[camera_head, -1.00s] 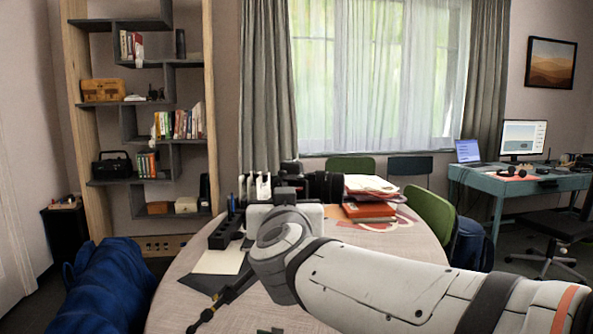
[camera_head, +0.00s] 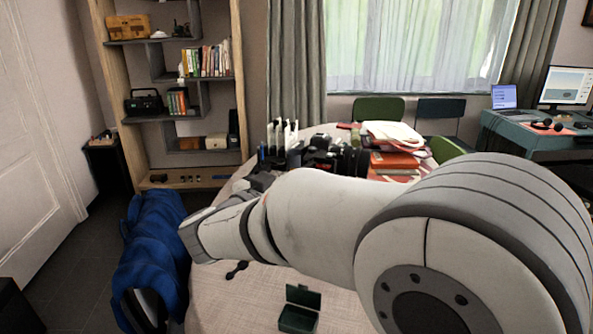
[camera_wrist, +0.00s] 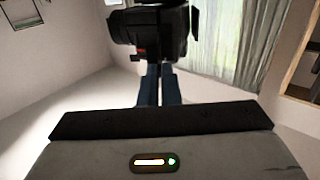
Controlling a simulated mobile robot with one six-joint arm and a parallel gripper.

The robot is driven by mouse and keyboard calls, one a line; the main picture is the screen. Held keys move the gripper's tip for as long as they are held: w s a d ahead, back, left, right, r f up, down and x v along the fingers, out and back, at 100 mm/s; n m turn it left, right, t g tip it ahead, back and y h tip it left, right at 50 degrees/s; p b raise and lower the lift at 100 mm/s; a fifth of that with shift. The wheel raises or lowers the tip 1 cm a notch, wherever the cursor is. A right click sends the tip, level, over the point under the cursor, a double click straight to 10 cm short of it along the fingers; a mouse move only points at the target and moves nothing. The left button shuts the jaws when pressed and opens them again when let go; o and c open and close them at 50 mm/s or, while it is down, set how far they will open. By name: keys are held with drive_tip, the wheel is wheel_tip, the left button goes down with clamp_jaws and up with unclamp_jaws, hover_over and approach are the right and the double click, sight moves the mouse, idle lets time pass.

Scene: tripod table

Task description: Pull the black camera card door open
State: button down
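The black camera (camera_head: 322,150) stands on the round table, its lens pointing right in the head view. In the wrist view the camera (camera_wrist: 150,28) is at the top, dark, with a small red mark on its lower left. The card door cannot be made out from the rest of the black body. My gripper (camera_wrist: 159,68) shows as two dark blue fingers close together, with a narrow gap between them. Their tips reach the camera's lower edge in the picture; contact is unclear, and so is anything between them. In the head view my arm hides the fingers.
Books and papers (camera_head: 395,140) lie right of the camera. A holder with white prongs (camera_head: 282,135) stands left of it. A small open green box (camera_head: 299,312) is on the table's near part (camera_head: 240,305). A blue-draped chair (camera_head: 155,250) stands at the left.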

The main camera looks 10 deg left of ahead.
drive_tip(key=shift+a+h, duration=0.1)
drive_tip(key=shift+h, duration=0.2)
drive_tip(key=c, duration=2.1)
unclamp_jaws()
drive_tip(key=o, duration=0.5)
drive_tip(key=shift+w, duration=0.1)
drive_tip(key=shift+c, duration=0.2)
drive_tip(key=v, duration=0.8)
drive_tip(key=shift+w, duration=0.1)
